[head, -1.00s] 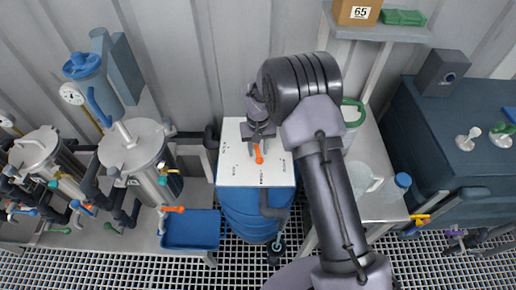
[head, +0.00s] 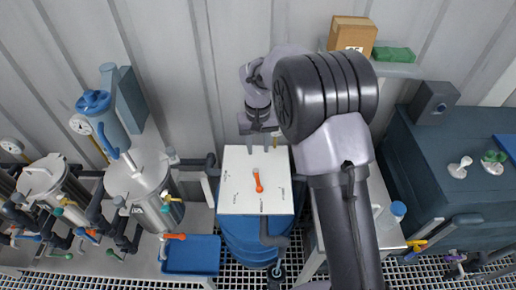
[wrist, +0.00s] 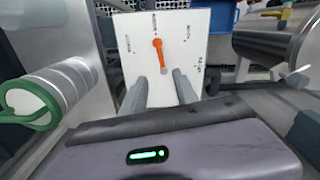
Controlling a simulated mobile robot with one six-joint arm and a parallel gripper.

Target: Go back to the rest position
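My gripper (head: 262,147) is in the head view at the back edge of the white panel (head: 235,199), behind the orange lever handle (head: 258,181). In the wrist view its two grey fingers (wrist: 166,92) are spread apart with nothing between them. The orange lever (wrist: 158,54) stands beyond the fingertips on the white panel, apart from them. My upper arm covers part of the right side of the head view.
A blue drum (head: 247,241) stands under the panel. Steel vessels (head: 139,186) and a blue tray (head: 190,256) are on the left. A cardboard box (head: 352,33) and a green block (head: 393,54) sit on a shelf. A dark blue cabinet (head: 440,165) stands at right.

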